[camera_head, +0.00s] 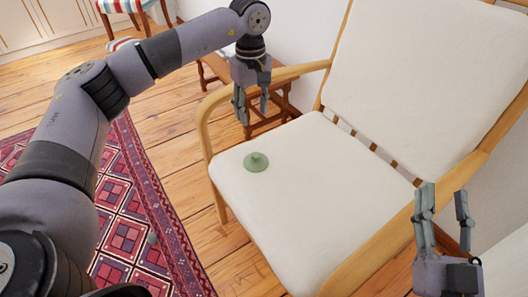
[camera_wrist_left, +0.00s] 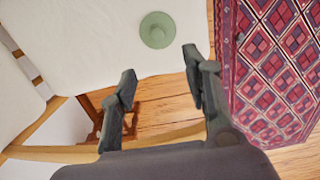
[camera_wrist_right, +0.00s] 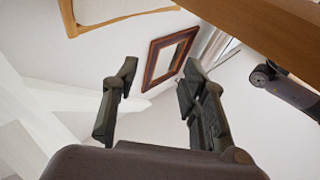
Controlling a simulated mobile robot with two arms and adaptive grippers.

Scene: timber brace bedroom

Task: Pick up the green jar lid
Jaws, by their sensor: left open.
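The green jar lid (camera_head: 256,161) is a small round disc with a raised knob. It lies on the white chair seat (camera_head: 290,200), near the seat's left side. In the left wrist view the lid (camera_wrist_left: 157,30) shows beyond the fingertips, apart from them. My left gripper (camera_head: 254,112) points down above the chair's left armrest side, just behind the lid in the head view. It is open and empty. My right gripper (camera_head: 441,196) points up at the lower right of the head view, by the chair's right armrest. It is open and empty, with nothing between its fingers (camera_wrist_right: 153,85).
The chair's left wooden armrest (camera_head: 205,125) runs near my left gripper. A small wooden table (camera_head: 215,66) stands behind it. A red patterned rug (camera_head: 130,220) lies on the plank floor to the left. The seat around the lid is clear.

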